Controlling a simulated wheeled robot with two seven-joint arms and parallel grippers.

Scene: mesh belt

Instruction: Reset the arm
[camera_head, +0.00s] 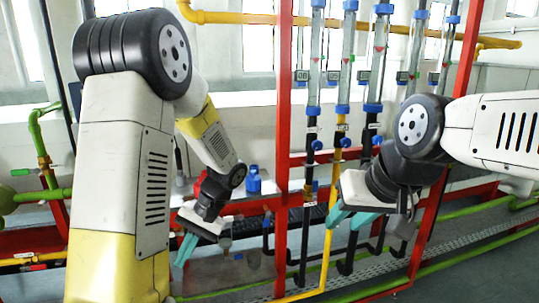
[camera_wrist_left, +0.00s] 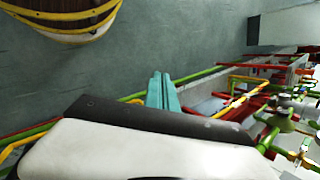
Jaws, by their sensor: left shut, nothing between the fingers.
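My left gripper (camera_head: 185,250) has teal fingers and hangs pointing down, left of the red frame in the head view. Its fingers are together with nothing between them; they also show side by side in the left wrist view (camera_wrist_left: 162,90). My right gripper (camera_head: 350,220) is in front of the pipes, right of the red post, also with teal fingers. Its fingers are apart and I see nothing held between them. My left arm bends down from the upper left; my right arm comes in from the right.
A red frame (camera_head: 284,110) carries several clear tubes (camera_head: 346,60) with blue fittings. A blue bottle (camera_head: 253,180) stands behind my left gripper. Green pipes (camera_head: 40,140) are at the left. A barrel-like object with yellow bands (camera_wrist_left: 62,25) shows in the left wrist view, with open floor (camera_wrist_left: 190,40) beside it.

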